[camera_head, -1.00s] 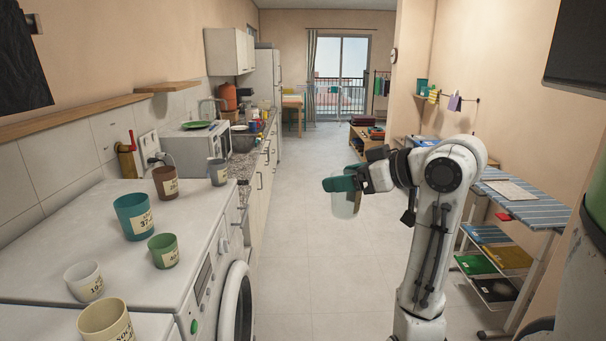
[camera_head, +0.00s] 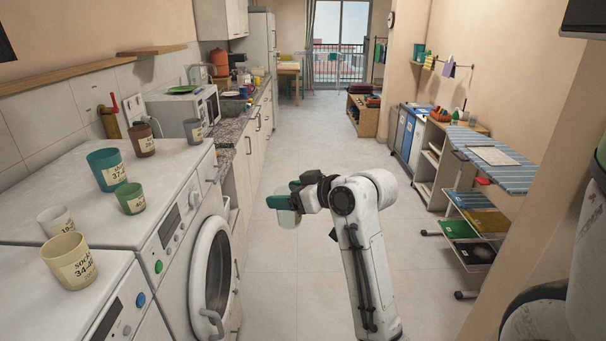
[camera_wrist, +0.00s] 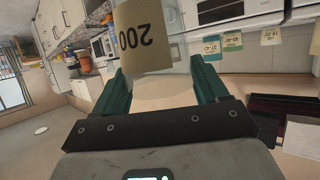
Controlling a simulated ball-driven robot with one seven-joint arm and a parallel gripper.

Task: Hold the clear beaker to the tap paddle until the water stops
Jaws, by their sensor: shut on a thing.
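My gripper (camera_head: 281,203) has green fingers and is shut on the clear beaker (camera_head: 289,219), held in the air over the open floor to the right of the washing machines. In the wrist view, my gripper (camera_wrist: 160,82) has one finger on each side of the beaker (camera_wrist: 182,22), whose tan label reads 200, upside down in that view. Any water in it cannot be made out. A brass-coloured tap with a red lever (camera_head: 110,120) is on the wall at the left, well apart from the beaker. An orange container (camera_head: 219,63) stands far back on the counter; no paddle can be made out.
Several labelled cups, including a teal one (camera_head: 106,170), stand on the white washing machines (camera_head: 60,190). A counter (camera_head: 232,130) runs along the left. An ironing board (camera_head: 490,158) and shelf rack (camera_head: 470,228) stand at the right. The middle floor (camera_head: 310,140) is clear.

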